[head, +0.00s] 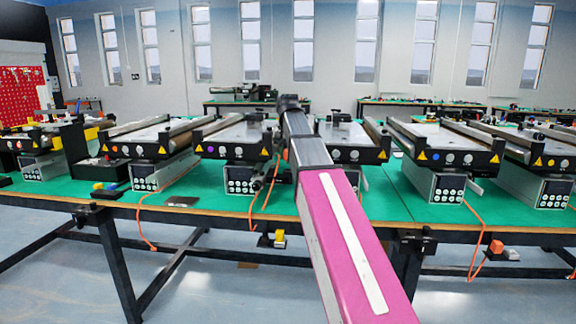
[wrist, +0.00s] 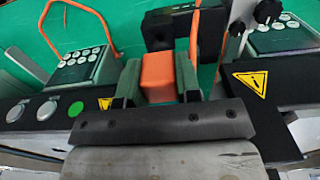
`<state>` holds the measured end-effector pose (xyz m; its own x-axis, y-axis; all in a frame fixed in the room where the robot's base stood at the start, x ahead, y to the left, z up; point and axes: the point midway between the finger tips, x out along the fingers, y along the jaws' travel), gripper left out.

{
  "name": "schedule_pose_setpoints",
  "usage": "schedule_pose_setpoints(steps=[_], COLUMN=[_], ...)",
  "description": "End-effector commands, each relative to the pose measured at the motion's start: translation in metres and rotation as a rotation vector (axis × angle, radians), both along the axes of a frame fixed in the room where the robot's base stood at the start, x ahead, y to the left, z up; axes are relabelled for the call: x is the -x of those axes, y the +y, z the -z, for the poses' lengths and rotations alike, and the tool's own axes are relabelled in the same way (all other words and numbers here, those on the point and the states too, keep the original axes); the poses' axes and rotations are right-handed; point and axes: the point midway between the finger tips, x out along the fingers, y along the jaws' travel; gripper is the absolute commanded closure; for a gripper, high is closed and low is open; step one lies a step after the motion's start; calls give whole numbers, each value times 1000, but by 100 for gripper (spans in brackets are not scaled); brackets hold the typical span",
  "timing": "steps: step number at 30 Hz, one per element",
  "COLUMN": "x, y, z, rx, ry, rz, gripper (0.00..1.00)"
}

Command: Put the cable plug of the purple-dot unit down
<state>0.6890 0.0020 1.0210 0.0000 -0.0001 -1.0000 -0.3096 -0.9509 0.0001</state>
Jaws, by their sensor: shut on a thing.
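In the wrist view my gripper (wrist: 158,80) is shut on an orange block-shaped cable plug (wrist: 158,73), one finger on each side of it. An orange cable (wrist: 195,35) runs upward in the picture just beside the right finger. The plug is in front of a black box, over green tabletop; I cannot tell whether it touches anything below. In the head view the purple-dot unit (head: 235,138) is left of my arm, with its purple dot on the black front panel. The fingers and held plug cannot be made out in the head view.
Button boxes (wrist: 82,68) and black front panels crowd both sides of my gripper. The green table (head: 205,203) has bare strips between units along its front edge. Another orange plug (head: 495,246) hangs on its cable at the right. A small metal plate (head: 182,201) lies on the table.

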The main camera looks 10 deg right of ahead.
Motion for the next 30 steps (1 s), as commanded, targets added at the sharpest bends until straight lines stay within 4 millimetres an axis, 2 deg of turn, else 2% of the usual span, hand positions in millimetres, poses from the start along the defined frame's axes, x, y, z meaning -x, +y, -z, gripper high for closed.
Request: schedule_pose_setpoints(steps=[5, 12, 22, 23, 25, 30], x=[0, 0, -1, -1, -1, -1], y=[-2, -2, -2, -2, -2, -2], z=[10, 40, 43, 43, 43, 43], rx=[0, 0, 0, 0, 0, 0], ry=[0, 0, 0, 0, 0, 0], rz=[-1, -1, -1, -1, -1, -1], gripper=[92, 92, 92, 65, 43, 43])
